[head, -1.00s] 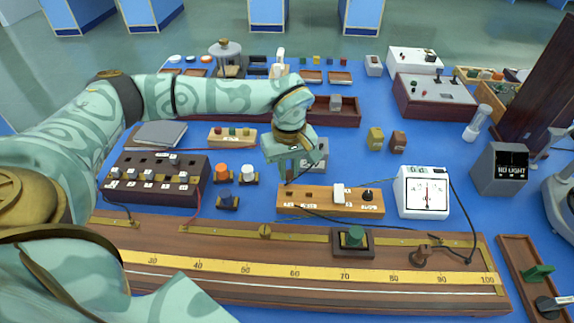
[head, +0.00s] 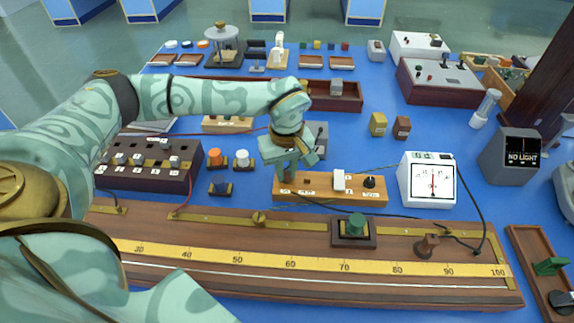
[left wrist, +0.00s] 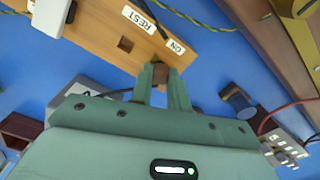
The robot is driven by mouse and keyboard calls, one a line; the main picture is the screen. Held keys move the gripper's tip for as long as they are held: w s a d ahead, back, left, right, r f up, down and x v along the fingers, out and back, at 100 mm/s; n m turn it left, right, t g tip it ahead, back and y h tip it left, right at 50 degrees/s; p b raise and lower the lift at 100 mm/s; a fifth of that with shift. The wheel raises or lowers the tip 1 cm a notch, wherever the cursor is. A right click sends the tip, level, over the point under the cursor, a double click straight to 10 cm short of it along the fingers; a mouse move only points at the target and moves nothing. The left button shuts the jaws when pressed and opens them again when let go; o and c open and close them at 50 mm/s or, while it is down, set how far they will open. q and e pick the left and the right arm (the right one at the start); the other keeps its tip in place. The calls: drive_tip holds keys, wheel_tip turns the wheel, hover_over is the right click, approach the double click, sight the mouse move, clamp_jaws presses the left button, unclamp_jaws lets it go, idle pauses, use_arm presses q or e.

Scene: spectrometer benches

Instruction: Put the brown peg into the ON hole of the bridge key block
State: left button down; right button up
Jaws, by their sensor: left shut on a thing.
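The bridge key block (head: 330,190) is a long tan wooden block with a white key and a black knob on top. In the left wrist view the block (left wrist: 92,22) shows the REST label, the ON label and an empty square hole near REST. My left gripper (head: 287,176) is over the block's left end. Its fingers (left wrist: 160,88) are shut on the brown peg (left wrist: 160,72), whose end meets the block beside the ON label. The ON hole is hidden behind the peg, so I cannot tell how deep it sits. My right gripper is out of view.
A long wooden bridge with a brass scale (head: 215,257) lies in front, with a green-knobbed slider (head: 355,228). A white meter (head: 430,182) stands right of the block. A dark plug box (head: 150,175) and small knobs stand left. Thin wires cross nearby.

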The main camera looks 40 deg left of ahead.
use_arm(q)
drive_tip(key=shift+f, duration=0.15)
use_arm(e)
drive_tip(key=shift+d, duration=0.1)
use_arm(q)
drive_tip(key=c, duration=1.3)
unclamp_jaws()
drive_tip(key=shift+o, duration=0.2)
wheel_tip(320, 180, up, 16)
drive_tip(key=p, duration=0.5)
drive_tip(key=shift+r, duration=0.2)
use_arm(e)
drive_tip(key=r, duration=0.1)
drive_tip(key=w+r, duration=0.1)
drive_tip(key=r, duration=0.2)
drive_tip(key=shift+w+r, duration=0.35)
use_arm(q)
drive_tip(key=shift+f, duration=0.1)
